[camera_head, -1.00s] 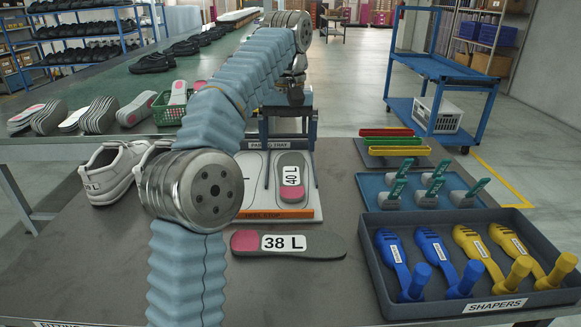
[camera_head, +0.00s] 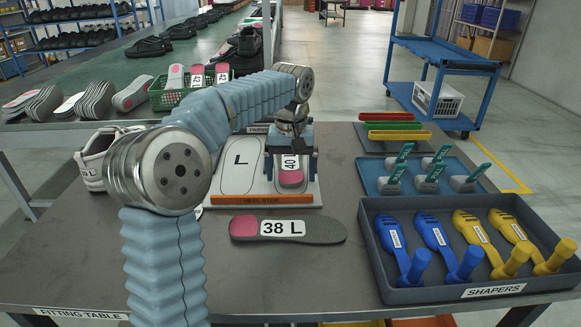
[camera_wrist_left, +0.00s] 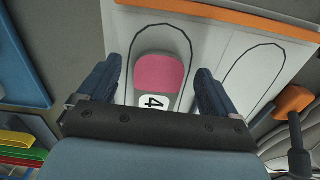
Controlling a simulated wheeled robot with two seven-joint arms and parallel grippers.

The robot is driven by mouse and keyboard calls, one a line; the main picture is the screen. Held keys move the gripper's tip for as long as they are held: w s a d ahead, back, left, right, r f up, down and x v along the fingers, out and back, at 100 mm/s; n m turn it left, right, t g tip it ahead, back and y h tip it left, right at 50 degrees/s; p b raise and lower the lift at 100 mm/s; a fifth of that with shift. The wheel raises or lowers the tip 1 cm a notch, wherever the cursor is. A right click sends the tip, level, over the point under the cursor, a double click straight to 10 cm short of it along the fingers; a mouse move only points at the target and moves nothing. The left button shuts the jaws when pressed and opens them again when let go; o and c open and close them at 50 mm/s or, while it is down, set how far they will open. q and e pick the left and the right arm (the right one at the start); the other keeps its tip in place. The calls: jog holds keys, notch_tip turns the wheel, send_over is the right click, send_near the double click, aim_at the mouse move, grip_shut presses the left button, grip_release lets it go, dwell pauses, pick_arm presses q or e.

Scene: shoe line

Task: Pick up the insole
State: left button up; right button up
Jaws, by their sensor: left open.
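A grey insole with a pink heel and a 40 label (camera_head: 291,178) lies in the right outline of the white pairing tray (camera_head: 226,182). My left gripper (camera_head: 291,168) is over it, pointing down. In the left wrist view the open fingers (camera_wrist_left: 156,88) stand on either side of the insole (camera_wrist_left: 158,74), with gaps to it; the gripper body hides its far part. The left outline, marked L, is empty. Another grey insole with a pink heel, labelled 38 L (camera_head: 287,229), lies flat on the table in front of the tray. My right gripper is not in view.
A shaper tray (camera_head: 378,268) with blue and yellow tools stands at the right. Behind it are a blue mat (camera_head: 372,186) with green-handled tools and several coloured bars (camera_head: 393,126). A white shoe (camera_head: 92,160) is partly hidden behind my left arm. A green basket (camera_head: 172,100) stands further back.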

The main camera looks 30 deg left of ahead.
pick_arm(q)
jog(key=shift+f, duration=0.45)
jog(key=shift+c, duration=0.2)
jog(key=c, duration=1.1)
jog(key=shift+r, duration=0.2)
